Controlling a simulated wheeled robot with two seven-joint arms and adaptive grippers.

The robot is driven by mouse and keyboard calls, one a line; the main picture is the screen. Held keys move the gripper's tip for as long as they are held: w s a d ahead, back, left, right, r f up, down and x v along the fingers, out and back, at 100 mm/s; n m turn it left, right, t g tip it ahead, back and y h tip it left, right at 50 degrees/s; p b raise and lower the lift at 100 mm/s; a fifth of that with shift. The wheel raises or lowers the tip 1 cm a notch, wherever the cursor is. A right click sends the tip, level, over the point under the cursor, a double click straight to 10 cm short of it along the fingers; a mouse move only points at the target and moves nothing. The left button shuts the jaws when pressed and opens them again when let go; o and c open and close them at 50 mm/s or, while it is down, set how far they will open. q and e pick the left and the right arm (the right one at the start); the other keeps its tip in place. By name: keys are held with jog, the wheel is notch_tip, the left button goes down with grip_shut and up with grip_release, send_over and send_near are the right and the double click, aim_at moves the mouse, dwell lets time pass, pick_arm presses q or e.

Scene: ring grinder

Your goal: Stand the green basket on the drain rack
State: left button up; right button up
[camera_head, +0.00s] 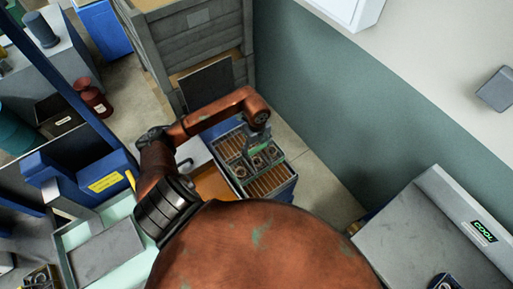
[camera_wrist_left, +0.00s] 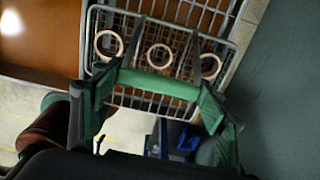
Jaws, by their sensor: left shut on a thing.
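The green basket (camera_head: 262,162) is a wire basket with a green handle and pale rings inside. In the head view it is over the drain rack (camera_head: 270,184), a slatted orange-brown top on a blue-sided stand. My left gripper (camera_head: 260,142) is above the basket, shut on its handle. In the left wrist view the green handle (camera_wrist_left: 160,83) spans between the fingers of the left gripper (camera_wrist_left: 152,90), with three rings in the wire basket (camera_wrist_left: 140,55) beyond. The basket looks about level; I cannot tell if it touches the rack. My right gripper is not in view.
A green wall (camera_head: 330,110) runs close along the right of the rack. A grey stacked crate (camera_head: 195,45) stands behind. A grey machine labelled COOL (camera_head: 425,235) is at lower right. A pale tray (camera_head: 105,250) and blue machine (camera_head: 85,175) lie to the left.

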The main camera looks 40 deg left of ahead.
pick_arm(q)
jog(key=shift+r, duration=0.1)
jog(key=o, duration=2)
notch_tip(320, 180, up, 12)
jog(key=shift+f, duration=0.1)
